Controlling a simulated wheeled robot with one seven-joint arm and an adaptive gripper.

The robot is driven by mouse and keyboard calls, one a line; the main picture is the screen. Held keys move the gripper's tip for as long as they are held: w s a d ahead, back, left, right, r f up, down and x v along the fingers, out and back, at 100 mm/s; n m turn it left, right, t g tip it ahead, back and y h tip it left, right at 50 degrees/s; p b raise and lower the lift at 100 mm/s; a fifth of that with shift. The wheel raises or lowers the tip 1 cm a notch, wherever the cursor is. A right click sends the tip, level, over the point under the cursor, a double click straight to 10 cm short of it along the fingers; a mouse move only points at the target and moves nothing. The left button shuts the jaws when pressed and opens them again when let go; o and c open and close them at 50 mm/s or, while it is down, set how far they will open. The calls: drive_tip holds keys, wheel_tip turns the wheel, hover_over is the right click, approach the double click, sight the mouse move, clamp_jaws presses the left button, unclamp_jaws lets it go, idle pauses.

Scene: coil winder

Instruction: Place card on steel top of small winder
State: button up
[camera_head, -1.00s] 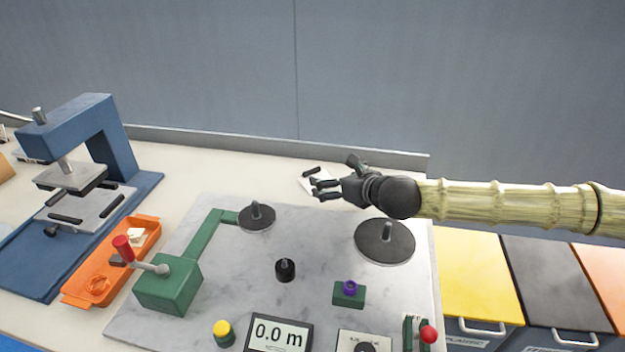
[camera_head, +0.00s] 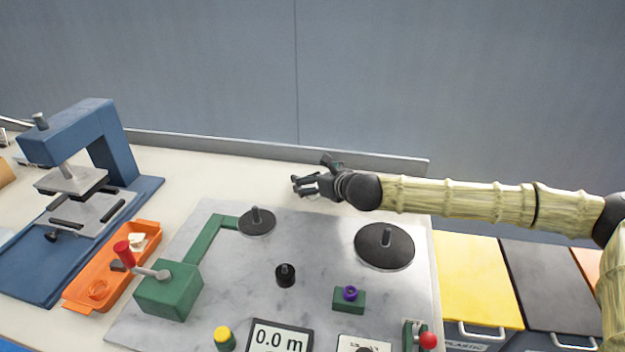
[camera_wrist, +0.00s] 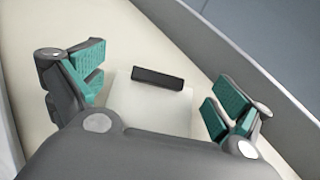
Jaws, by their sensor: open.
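The white card (camera_wrist: 155,105) lies on the pale bench top, with a short black bar (camera_wrist: 157,78) along its far edge in the wrist view. My gripper (camera_head: 298,186) is open above the back of the bench, its teal finger pads on either side of the card in the wrist view, touching nothing that I can see. In the head view the gripper mostly hides the card. A green winder box (camera_head: 168,290) with a red-knobbed crank stands at the front left, joined by a green arm to a small dark disc (camera_head: 257,222). I cannot tell which surface is the steel top.
An orange tray (camera_head: 140,245) and blue press (camera_head: 85,135) are left. A wall ledge runs behind.

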drive_tip(key=c, duration=1.1)
drive_tip(key=shift+r, duration=0.1)
